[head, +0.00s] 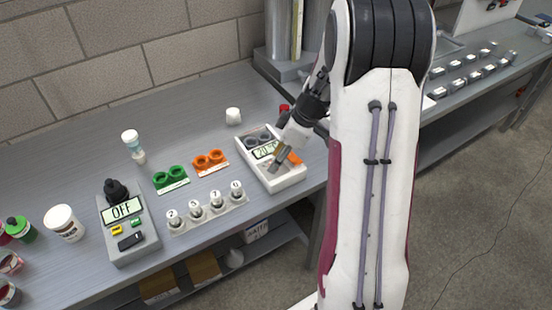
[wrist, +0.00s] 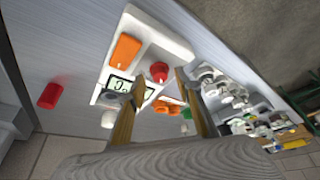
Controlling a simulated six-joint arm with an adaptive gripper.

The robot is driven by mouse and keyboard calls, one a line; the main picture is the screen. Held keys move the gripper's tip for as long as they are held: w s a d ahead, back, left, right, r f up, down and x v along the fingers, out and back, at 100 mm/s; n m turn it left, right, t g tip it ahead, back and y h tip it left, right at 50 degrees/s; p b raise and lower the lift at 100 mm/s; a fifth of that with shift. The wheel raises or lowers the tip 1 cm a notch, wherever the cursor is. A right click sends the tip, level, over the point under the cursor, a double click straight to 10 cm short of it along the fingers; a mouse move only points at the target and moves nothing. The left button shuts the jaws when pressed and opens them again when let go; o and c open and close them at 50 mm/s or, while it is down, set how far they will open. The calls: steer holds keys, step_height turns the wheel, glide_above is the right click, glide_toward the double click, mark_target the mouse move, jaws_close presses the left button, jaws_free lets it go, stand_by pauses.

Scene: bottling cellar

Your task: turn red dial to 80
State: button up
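The red dial (wrist: 158,72) sits on a white panel box (wrist: 180,45) in the wrist view. In the head view my gripper hides the dial, and the box (head: 290,184) stands near the bench's front edge. The box's display (head: 265,150) seems to begin with 20 in the head view; in the wrist view a finger partly covers the display (wrist: 118,85). My gripper (wrist: 161,78) is open, its tan-sided fingers apart with the dial between their tips. I cannot tell whether either finger touches it. The gripper (head: 279,158) is over the box in the head view.
The box also carries an orange part (wrist: 125,50) and dark grey knobs (head: 258,139). A red cylinder (wrist: 50,95) and a white cup (head: 233,115) stand nearby.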

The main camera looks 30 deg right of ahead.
steer(key=shift+w+a+f, duration=0.1)
steer(key=shift+f, duration=0.3)
jaws_close()
